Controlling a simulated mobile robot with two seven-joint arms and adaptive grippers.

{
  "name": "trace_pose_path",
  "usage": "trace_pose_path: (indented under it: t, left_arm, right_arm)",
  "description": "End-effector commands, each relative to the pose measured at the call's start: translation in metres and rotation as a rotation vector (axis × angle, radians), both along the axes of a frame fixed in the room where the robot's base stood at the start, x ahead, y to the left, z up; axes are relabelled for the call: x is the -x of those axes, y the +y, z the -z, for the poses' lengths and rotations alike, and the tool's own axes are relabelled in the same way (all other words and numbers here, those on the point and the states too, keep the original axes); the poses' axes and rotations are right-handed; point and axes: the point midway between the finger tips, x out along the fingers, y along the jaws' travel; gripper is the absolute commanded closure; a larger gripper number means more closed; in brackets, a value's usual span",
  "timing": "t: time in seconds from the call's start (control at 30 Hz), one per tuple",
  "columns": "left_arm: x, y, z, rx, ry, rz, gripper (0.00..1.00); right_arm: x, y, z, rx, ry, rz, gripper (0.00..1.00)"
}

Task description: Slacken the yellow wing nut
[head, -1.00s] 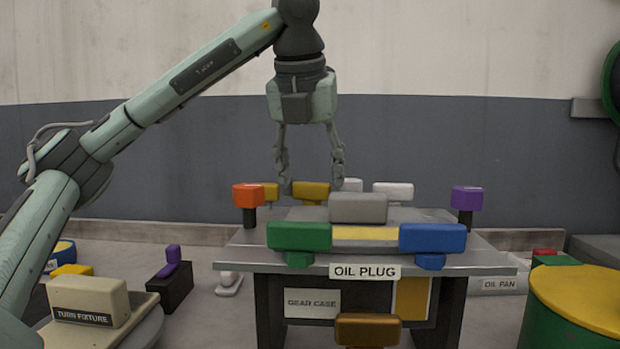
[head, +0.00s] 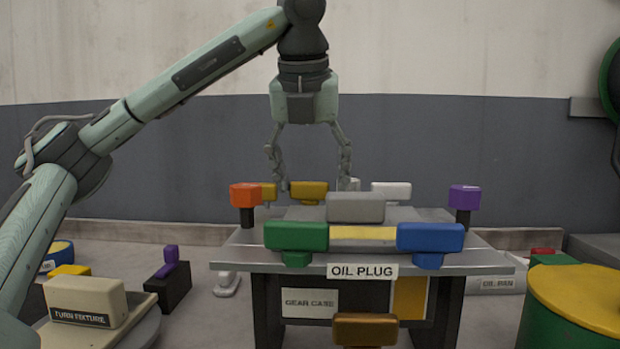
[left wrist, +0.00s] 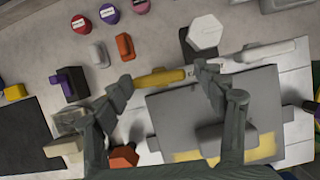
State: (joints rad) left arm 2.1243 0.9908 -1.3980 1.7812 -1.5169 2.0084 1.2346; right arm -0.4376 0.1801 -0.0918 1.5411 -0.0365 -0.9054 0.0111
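The yellow wing nut (head: 309,190) is a rounded yellow bar at the back of the gear case bench, partly behind a grey block. In the left wrist view it is a yellow bar (left wrist: 160,77) lying between my fingers. My left gripper (head: 312,184) points down over it, open, with one fingertip towards each end of the bar. Whether the fingertips touch it I cannot tell. My right gripper is not in view.
The grey block (head: 356,207), green block (head: 296,236) and blue block (head: 430,237) stand in front. A purple knob (head: 465,197) is at the right.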

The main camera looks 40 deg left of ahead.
Motion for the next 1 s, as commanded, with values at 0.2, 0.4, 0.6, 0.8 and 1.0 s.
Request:
trace_pose_path:
  t: [0.2, 0.4, 0.6, 0.8, 1.0]
  left_arm:
    - [0.001, 0.001, -0.001, 0.000, 0.000, -0.001, 0.26]
    - [0.001, 0.001, -0.001, 0.000, 0.000, -0.001, 0.26]
    - [0.003, -0.001, -0.010, -0.001, -0.003, -0.002, 0.26]
    - [0.012, -0.006, -0.036, -0.002, -0.006, -0.002, 0.26]
    - [0.021, -0.011, -0.060, -0.003, -0.003, 0.000, 0.26]
  right_arm:
    - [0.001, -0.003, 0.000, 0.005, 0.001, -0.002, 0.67]
    - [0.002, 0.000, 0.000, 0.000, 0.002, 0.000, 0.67]
    - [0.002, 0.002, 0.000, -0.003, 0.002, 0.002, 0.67]
    - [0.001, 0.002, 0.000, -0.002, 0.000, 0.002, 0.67]
    - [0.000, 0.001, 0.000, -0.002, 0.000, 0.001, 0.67]
